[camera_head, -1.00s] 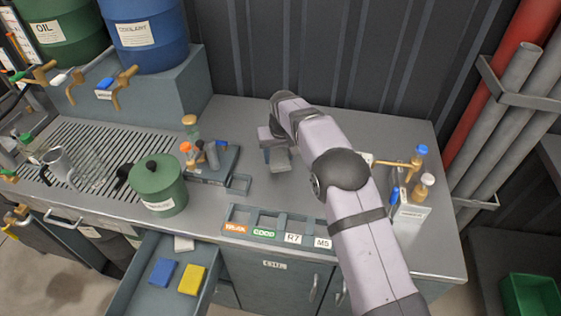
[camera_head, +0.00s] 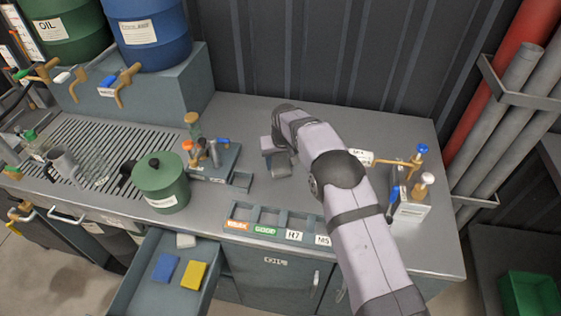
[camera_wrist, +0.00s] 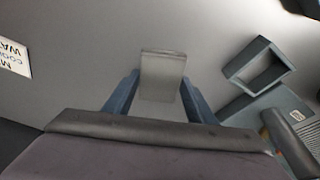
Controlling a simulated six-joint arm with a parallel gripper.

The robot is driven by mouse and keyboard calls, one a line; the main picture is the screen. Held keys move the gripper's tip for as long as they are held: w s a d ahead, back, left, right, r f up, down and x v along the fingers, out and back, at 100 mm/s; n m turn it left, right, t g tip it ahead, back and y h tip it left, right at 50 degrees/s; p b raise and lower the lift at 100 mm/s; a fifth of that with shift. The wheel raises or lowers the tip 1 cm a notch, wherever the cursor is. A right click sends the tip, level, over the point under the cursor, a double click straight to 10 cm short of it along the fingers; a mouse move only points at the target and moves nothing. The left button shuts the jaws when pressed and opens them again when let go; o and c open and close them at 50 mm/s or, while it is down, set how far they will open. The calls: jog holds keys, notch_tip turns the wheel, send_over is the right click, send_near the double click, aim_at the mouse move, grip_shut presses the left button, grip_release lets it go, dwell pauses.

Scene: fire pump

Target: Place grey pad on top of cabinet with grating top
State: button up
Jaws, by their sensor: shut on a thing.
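My gripper (camera_wrist: 162,96) is shut on a flat grey pad (camera_wrist: 163,66), which sits between the two blue-grey fingers in the wrist view. In the head view, my gripper (camera_head: 277,158) is above the plain right part of the grey worktop, and the pad is hard to separate from the fingers. The cabinet with the grating top (camera_head: 105,133) is at the left, beyond the green pot. Glass vessels and a grey mug stand on the grating's left part.
A green lidded pot (camera_head: 161,187) and a tool stand (camera_head: 218,162) lie between my gripper and the grating. A labelled tray (camera_head: 275,232) is at the front edge. An open drawer (camera_head: 150,295) holds blue, yellow and pale pads. A tap fixture (camera_head: 409,205) stands right.

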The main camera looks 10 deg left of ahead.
jog(key=shift+s+f, duration=0.1)
jog(key=shift+f, duration=0.2)
jog(key=o, duration=1.1)
jog(key=shift+d, duration=0.1)
jog(key=shift+s+f, duration=0.15)
jog(key=shift+s, duration=0.1)
jog(key=shift+a, duration=0.2)
jog(key=shift+w+r, duration=0.1)
jog(key=shift+r, duration=0.4)
jog(key=b+v, duration=0.2)
jog(key=v, duration=1)
jog(key=shift+w+b, duration=0.3)
jog(key=shift+b, duration=0.05)
jog(key=shift+d+r, duration=0.15)
jog(key=shift+d, duration=0.05)
